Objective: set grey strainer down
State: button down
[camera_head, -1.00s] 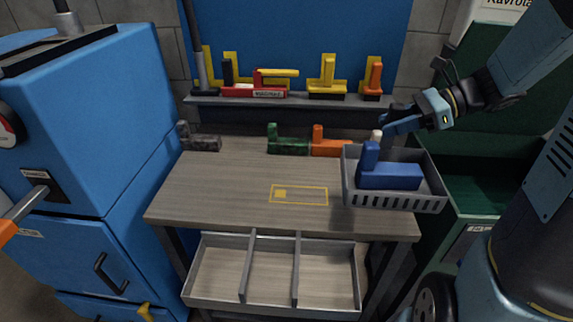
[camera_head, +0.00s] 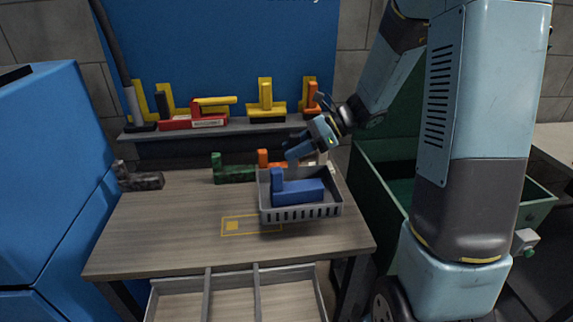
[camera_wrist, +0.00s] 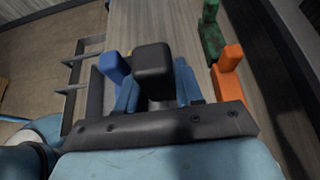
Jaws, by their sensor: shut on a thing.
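The grey strainer (camera_head: 300,213) is a slotted rectangular basket with a blue L-shaped block (camera_head: 302,191) inside. It appears level, over the right part of the wooden table (camera_head: 160,225), and covers the right end of a yellow outline marked there. I cannot tell whether its base touches the tabletop. My gripper (camera_head: 296,157) is shut on the strainer at its back side; the exact grip is partly hidden. In the wrist view a dark knob (camera_wrist: 155,66) stands between my fingers, with the blue block (camera_wrist: 114,68) beside it.
Green (camera_head: 234,172), orange (camera_head: 270,160) and dark mottled (camera_head: 140,179) L-shaped blocks stand along the table's back. A shelf (camera_head: 180,131) behind holds several coloured pieces. A divided tray (camera_head: 235,295) is below the front edge. The table's left and middle are clear.

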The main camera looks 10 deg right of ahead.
aim_at(298, 175)
notch_tip(298, 175, down, 6)
jog(key=w+a, duration=0.1)
jog(key=shift+w+a, duration=0.35)
jog(key=shift+w, duration=0.05)
jog(key=shift+f, duration=0.1)
jog(key=c, duration=0.7)
grip_release()
